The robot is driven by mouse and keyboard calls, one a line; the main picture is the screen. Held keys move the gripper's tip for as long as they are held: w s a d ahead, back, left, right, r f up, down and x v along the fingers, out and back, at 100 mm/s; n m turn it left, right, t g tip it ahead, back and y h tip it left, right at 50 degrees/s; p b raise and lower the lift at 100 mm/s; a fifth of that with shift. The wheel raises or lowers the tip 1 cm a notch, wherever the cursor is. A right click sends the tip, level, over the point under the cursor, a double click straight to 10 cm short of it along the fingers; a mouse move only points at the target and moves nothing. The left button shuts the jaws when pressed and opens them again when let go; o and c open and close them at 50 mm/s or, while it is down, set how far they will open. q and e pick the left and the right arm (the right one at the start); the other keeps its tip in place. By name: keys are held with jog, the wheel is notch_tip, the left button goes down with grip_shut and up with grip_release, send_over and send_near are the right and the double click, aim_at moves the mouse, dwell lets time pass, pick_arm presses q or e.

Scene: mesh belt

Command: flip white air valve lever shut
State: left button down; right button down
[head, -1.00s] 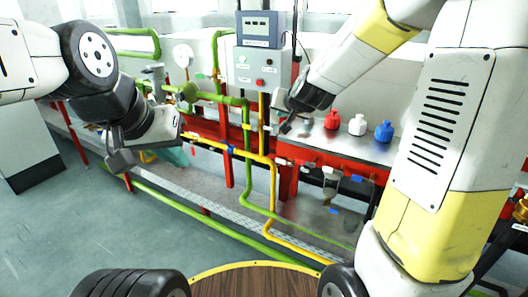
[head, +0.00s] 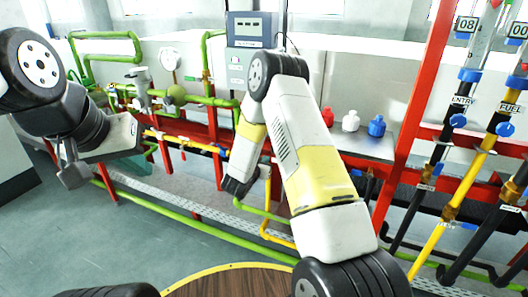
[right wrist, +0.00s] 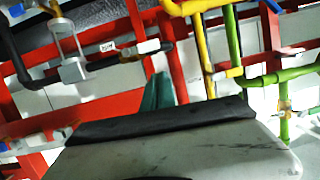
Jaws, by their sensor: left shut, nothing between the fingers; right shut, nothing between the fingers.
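I cannot pick out the white air valve lever for certain in the head view, where my right arm covers the middle of the red frame. In the right wrist view a small white piece (right wrist: 141,47) sits on the dark line along the red rail; I cannot tell whether it is the lever. My right gripper (head: 238,188) points down in front of the pipes and is shut and empty. Its pale body fills the bottom of the right wrist view. My left gripper (head: 74,172) is shut and empty at the left, apart from the pipes.
Green pipes (head: 180,224) and a yellow pipe (head: 277,238) run low along the red frame. Labelled vertical pipes rise at the right. Open floor lies at the left.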

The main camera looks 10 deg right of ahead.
jog(key=shift+s+d+f+h, duration=0.15)
jog(key=shift+s+f+h, duration=0.1)
jog(key=shift+f, duration=0.2)
jog(key=shift+s+d+f+h, duration=0.1)
jog(key=shift+s+f+h, duration=0.1)
jog(key=shift+f, duration=0.2)
jog(key=x, duration=1)
